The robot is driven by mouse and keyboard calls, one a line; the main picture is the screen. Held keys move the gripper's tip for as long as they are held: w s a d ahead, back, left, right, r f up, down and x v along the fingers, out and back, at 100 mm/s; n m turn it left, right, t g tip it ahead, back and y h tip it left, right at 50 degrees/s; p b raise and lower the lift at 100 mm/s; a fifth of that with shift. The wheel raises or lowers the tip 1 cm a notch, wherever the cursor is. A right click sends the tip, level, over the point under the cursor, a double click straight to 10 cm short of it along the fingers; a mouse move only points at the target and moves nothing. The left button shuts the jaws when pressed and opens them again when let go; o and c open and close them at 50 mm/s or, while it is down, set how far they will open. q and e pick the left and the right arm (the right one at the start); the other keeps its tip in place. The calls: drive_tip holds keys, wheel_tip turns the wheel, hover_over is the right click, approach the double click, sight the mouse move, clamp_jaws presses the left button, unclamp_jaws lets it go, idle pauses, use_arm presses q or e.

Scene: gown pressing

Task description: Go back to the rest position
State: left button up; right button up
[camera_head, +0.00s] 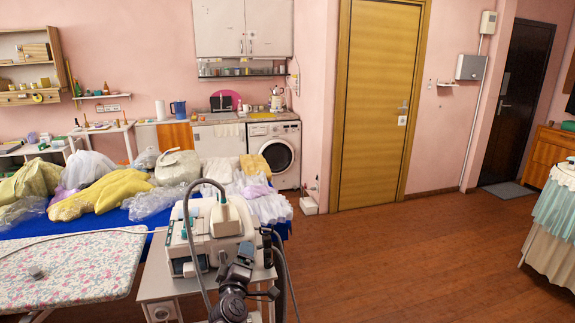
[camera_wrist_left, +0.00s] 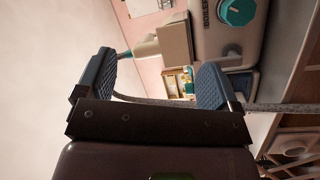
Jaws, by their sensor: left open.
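My left gripper (camera_wrist_left: 155,70) is open, with nothing between its two blue-grey pads in the left wrist view. In the head view my dark arm and gripper (camera_head: 242,258) are at the bottom centre, in front of the steam station. The steam station (camera_head: 178,246) is a pale boxy unit on a small white stand, with an iron-like piece (camera_head: 225,217) on top. In the left wrist view its side (camera_wrist_left: 215,35) shows close by, with boiler lettering and a teal knob (camera_wrist_left: 238,11). My right gripper is not in view.
A floral ironing board (camera_head: 75,268) is at left. A blue-covered table (camera_head: 125,225) behind it carries heaped garments. A grey hose (camera_head: 185,215) loops beside the station. A covered rack or table (camera_head: 550,215) stands at right. The wooden floor (camera_head: 400,260) between is clear.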

use_arm(q)
drive_tip(key=s+a+f+m+g, duration=0.2)
drive_tip(key=s+a+f+m, duration=0.2)
drive_tip(key=s, duration=0.9)
drive_tip(key=s+a+f+m+g+b, duration=0.1)
drive_tip(key=s+a+f+m+g, duration=0.2)
drive_tip(key=s, duration=1.1)
drive_tip(key=s+a+f+m+g, duration=0.2)
drive_tip(key=s+a+f+m, duration=0.4)
drive_tip(key=s+f, duration=0.5)
drive_tip(key=s+a, duration=0.1)
drive_tip(key=s, duration=0.1)
drive_tip(key=shift+s+a+g+y, duration=0.15)
drive_tip(key=shift+s+g+y, duration=0.15)
